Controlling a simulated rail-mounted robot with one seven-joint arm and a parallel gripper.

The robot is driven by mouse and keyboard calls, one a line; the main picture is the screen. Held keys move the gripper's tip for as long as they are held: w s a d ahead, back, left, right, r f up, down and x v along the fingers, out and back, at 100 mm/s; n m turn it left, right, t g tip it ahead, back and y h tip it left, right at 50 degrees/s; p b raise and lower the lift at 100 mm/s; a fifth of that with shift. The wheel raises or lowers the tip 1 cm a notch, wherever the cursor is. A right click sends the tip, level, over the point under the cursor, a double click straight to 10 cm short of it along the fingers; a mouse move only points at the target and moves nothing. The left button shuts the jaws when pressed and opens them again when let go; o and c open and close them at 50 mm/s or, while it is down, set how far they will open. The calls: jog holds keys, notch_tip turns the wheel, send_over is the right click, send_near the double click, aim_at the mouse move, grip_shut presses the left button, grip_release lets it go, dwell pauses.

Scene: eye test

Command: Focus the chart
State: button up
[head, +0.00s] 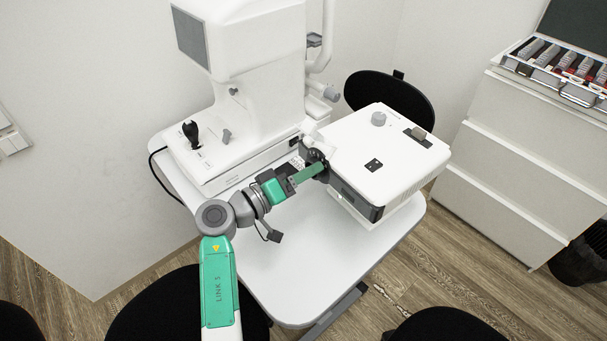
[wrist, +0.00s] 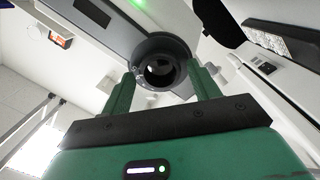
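The chart projector (head: 390,150) is a white box on the right part of the white table. Its round dark lens barrel (head: 314,160) sticks out at the left end of its front. In the wrist view the barrel's ring (wrist: 165,66) faces me, with a dark round opening. My gripper (head: 312,166) has its green fingers at the barrel. In the wrist view my fingers (wrist: 160,72) stand apart, one on each side of the ring, and their tips overlap its edges. I cannot tell whether they press on it. The chart itself is in neither view.
A tall white eye instrument (head: 245,60) with a black joystick (head: 191,134) stands left of the projector on the table (head: 275,290). Black chairs (head: 392,95) surround the table. A white drawer cabinet (head: 510,150) with an open lens case (head: 560,65) stands at right. The table's front is clear.

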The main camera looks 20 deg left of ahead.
jog(key=c, duration=0.7)
jog(key=shift+c, duration=0.2)
jog(key=shift+r+n+p, duration=0.1)
jog(key=shift+n+p, duration=0.2)
jog(key=shift+p, duration=0.05)
jog(key=n+p, duration=0.2)
jog(key=shift+r+n, duration=0.15)
jog(key=shift+n, duration=0.25)
jog(key=shift+n+p, duration=3.8)
jog(key=shift+n, duration=1.5)
jog(key=shift+f, duration=0.2)
